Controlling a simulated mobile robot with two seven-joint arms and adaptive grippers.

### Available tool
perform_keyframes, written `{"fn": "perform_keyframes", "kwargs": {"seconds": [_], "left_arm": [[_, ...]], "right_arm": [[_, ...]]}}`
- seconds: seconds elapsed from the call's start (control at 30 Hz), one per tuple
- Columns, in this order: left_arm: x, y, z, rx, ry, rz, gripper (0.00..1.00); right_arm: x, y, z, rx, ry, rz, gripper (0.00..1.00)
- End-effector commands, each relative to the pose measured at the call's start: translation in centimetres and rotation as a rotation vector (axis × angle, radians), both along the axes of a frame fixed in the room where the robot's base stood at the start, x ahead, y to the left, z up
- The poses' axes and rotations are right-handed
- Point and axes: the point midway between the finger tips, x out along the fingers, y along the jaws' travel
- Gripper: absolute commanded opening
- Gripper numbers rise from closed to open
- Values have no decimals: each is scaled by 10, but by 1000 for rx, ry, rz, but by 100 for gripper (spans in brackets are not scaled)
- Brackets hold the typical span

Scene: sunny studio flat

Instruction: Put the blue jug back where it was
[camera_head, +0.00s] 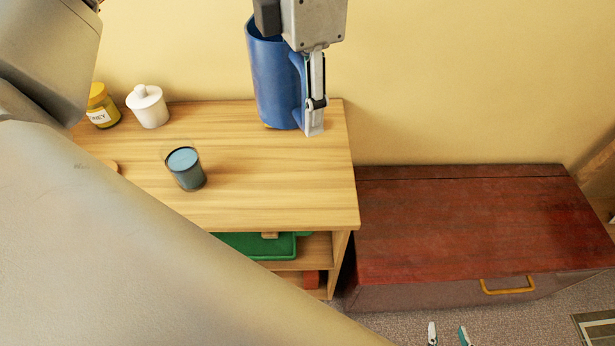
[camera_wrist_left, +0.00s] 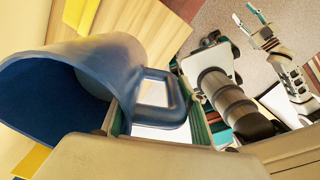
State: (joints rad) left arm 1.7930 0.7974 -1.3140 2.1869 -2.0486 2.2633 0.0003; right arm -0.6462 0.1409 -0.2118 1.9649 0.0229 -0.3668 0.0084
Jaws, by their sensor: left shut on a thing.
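The blue jug (camera_head: 272,75) is upright at the back right corner of the wooden shelf unit's top (camera_head: 270,190). I cannot tell whether its base touches the wood or hangs just above it. My left gripper (camera_head: 314,118) comes down from above at the jug's right side and is shut on its handle. In the left wrist view the jug (camera_wrist_left: 90,65) shows its open mouth, with the handle (camera_wrist_left: 155,92) between the fingers. My right gripper (camera_head: 448,335) is low at the bottom edge, its two fingertips apart and empty. It also shows in the left wrist view (camera_wrist_left: 246,14).
A glass of blue liquid (camera_head: 186,170), a white lidded jar (camera_head: 148,106) and a honey jar (camera_head: 102,107) stand left of the jug. A green tray (camera_head: 250,245) lies on the shelf below. A dark red chest (camera_head: 470,215) stands to the right. My arm hides the left side.

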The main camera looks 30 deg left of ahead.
Motion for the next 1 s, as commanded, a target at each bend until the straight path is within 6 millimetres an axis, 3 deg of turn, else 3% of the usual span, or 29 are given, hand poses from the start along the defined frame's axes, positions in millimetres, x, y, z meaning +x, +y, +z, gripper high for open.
{"fn": "perform_keyframes", "kwargs": {"seconds": [0.63,0.8,1.0], "left_arm": [[-1,1,-129,0,5,0,0],[0,0,-148,-1,-1,0,0],[0,0,-157,-1,-1,0,0]], "right_arm": [[-1,-1,-8,-9,3,1,40],[1,-2,-8,-11,2,1,40],[2,-2,-8,-12,-2,1,40]]}}
